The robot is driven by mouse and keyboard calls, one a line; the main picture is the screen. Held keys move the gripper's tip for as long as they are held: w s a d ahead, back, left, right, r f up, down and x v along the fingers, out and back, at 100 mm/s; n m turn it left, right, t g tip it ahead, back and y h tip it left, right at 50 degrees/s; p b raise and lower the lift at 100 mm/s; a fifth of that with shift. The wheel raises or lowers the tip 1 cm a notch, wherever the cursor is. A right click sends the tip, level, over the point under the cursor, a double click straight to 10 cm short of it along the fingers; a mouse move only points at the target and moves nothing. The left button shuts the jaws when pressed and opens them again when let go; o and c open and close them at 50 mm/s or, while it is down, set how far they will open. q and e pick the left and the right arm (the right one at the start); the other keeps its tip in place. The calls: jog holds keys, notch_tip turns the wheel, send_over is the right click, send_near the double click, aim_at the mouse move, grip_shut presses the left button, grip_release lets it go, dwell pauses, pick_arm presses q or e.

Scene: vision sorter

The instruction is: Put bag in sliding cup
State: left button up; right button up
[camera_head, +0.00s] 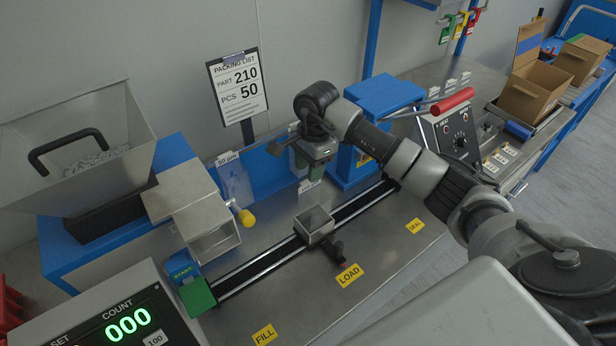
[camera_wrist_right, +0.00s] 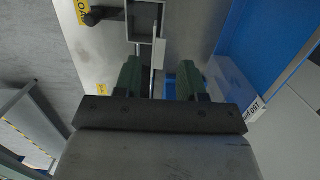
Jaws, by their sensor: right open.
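The sliding cup (camera_head: 314,219) is a small, open, square metal box on the dark rail, above the LOAD label. It also shows at the top of the wrist view (camera_wrist_right: 145,18), and no bag is visible in it. Clear bags (camera_head: 235,181) hang on the blue rack, left of my right gripper. My right gripper (camera_head: 309,160) is above and behind the cup, near the rack, fingers pointing down. In the wrist view its green fingers (camera_wrist_right: 160,78) are apart. A thin pale strip shows between them; I cannot tell whether it is a bag. My left gripper is out of view.
A metal chute with a yellow knob (camera_head: 245,218) stands left of the cup. A blue press (camera_head: 384,98) with a red-handled lever is to the right. The packing list sign (camera_head: 239,88) stands behind.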

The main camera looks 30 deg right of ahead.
notch_tip(320, 180, up, 9)
jog(key=d+b, duration=0.1)
jog(key=shift+w+b, duration=0.15)
jog(key=shift+b, duration=0.25)
jog(key=shift+f, duration=0.15)
